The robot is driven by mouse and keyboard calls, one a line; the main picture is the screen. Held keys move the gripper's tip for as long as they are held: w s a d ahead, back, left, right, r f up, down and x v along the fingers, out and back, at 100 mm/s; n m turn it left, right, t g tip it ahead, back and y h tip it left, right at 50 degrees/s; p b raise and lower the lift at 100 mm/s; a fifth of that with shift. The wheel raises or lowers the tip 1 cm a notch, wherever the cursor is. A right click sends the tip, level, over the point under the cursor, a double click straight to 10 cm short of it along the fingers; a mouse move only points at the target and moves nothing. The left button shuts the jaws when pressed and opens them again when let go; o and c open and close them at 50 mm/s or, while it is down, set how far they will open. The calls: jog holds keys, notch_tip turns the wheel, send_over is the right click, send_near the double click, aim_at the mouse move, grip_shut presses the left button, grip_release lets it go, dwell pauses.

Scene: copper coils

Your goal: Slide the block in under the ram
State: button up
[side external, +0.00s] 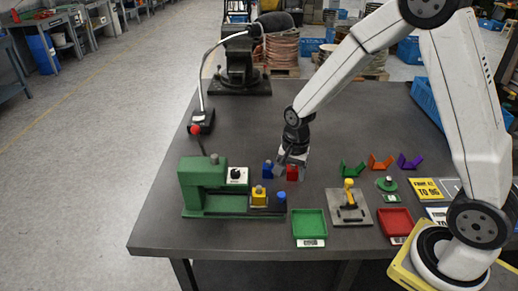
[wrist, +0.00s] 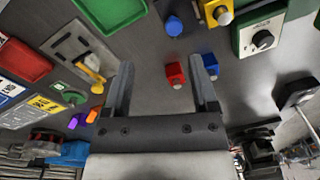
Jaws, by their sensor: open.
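A green press (side external: 203,183) stands at the front left of the table; its ram cannot be made out clearly. A yellow block (side external: 259,195) with a round knob sits at the right end of the press base, and it also shows in the wrist view (wrist: 219,12). A red block (side external: 292,173) and a blue block (side external: 268,169) stand on the table behind it. My gripper (side external: 293,160) is open and empty, above and close to the red block. In the wrist view the red block (wrist: 175,75) appears between my fingers (wrist: 162,70); the blue block (wrist: 211,66) lies just beyond the right finger.
A blue button (side external: 280,197) sits at the press's right end. A green tray (side external: 310,224), a plate with a yellow toggle handle (side external: 349,203) and a red tray (side external: 395,222) are to the right. Coloured V-shaped holders (side external: 381,162) stand behind them. The table's middle back is clear.

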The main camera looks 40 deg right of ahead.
aim_at(281, 194)
jog(key=w+f+m, duration=0.2)
jog(key=w+d+f+m, duration=0.1)
jog(key=m, duration=0.2)
jog(key=shift+w+d+f+g, duration=0.2)
jog(key=shift+w+f+g, duration=0.15)
jog(key=shift+f+g, duration=0.05)
jog(key=shift+f, duration=3.9)
grip_shut()
